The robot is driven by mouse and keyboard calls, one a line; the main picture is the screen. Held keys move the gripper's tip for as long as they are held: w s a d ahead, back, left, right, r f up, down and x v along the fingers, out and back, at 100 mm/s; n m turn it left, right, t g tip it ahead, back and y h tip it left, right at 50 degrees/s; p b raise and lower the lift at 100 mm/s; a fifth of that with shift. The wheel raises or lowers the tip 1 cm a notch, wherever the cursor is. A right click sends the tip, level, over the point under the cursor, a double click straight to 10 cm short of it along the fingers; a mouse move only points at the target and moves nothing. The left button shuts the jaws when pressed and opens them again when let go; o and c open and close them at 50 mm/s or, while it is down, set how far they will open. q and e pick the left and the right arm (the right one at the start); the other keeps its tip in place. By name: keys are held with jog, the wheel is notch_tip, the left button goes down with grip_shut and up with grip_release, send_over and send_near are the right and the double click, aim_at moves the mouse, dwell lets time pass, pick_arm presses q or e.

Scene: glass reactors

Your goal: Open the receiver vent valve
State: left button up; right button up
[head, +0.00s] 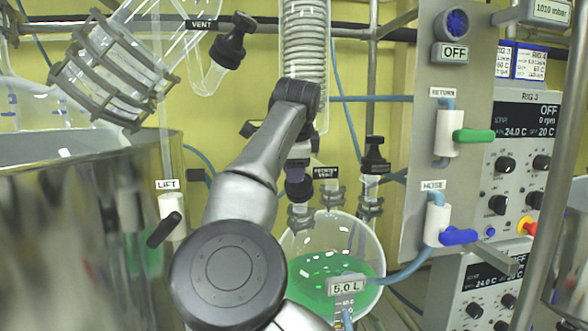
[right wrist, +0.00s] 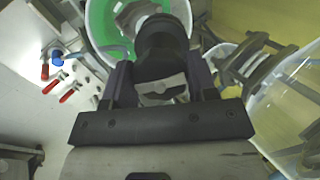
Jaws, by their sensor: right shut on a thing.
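A small label ending in "VENT" (head: 326,172) hangs above the round glass flask (head: 310,265) with green liquid, marked 5.0 L. My right gripper (head: 298,184) reaches down over the flask's necks, left of that label, partly hidden by my arm. In the right wrist view its two fingers (right wrist: 161,82) are shut on a black valve knob (right wrist: 162,45), one finger on each side. The green-filled flask (right wrist: 103,30) lies beyond the knob. The knob's turn angle cannot be told. My left gripper is not in view.
Another black-capped valve (head: 375,155) stands just right of the label. A black knob (head: 232,40) sits by the upper VENT label. A coiled glass condenser (head: 306,40) rises behind my arm. A panel (head: 450,90) with hose taps stands right; a large shiny vessel (head: 70,220) fills the left.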

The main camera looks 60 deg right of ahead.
jog(key=n, duration=0.2)
jog(key=n+b, duration=0.1)
jog(key=n, duration=0.2)
jog(key=shift+f+g+y, duration=0.1)
jog(key=shift+g+y, duration=0.2)
jog(key=shift+g, duration=0.1)
jog(key=n+g, duration=0.1)
jog(key=n, duration=0.4)
jog(key=shift+n+b, duration=0.3)
jog(key=shift+n, duration=0.4)
jog(key=o, duration=0.9)
